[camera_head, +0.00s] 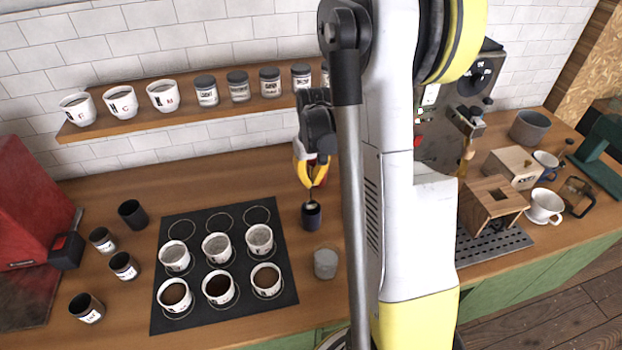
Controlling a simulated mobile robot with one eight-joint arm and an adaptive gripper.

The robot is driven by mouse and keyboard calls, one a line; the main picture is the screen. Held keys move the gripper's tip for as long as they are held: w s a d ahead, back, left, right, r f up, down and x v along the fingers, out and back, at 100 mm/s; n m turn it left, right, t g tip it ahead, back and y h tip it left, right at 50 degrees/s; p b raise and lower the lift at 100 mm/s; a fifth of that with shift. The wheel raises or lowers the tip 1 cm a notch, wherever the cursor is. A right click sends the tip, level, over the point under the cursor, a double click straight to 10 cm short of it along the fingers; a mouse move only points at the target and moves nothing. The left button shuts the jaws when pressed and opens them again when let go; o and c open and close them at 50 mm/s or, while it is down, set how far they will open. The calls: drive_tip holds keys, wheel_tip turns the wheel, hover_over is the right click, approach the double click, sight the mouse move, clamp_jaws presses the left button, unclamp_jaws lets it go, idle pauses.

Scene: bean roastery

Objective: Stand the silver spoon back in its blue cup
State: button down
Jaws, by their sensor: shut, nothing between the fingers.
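The dark blue cup (312,218) stands upright on the wooden counter, just right of the black mat. What looks like the silver spoon (311,204) shows at the cup's mouth, with a thin dark stem rising toward my gripper. The spoon is small here, and its lower part is hidden in the cup. My gripper (311,184), with yellow fingers, points down directly above the cup. Its fingers are shut and hold nothing. I cannot tell whether the fingertips touch the spoon's upper end.
A black mat (235,302) with several white cups lies to the left. A grey cup (325,263) stands in front of the blue cup. A shelf (190,112) with cups and jars hangs behind. My arm hides the counter to the right; wooden boxes (493,203) stand beyond it.

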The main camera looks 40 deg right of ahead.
sight(311, 199)
drive_tip(key=shift+f+b, duration=1.95)
drive_tip(key=shift+f, duration=0.45)
drive_tip(key=c, duration=1.5)
unclamp_jaws()
drive_tip(key=shift+c, duration=0.2)
drive_tip(key=shift+r, duration=0.15)
wheel_tip(311, 199, up, 12)
drive_tip(key=shift+s, duration=0.35)
drive_tip(key=shift+a, duration=0.15)
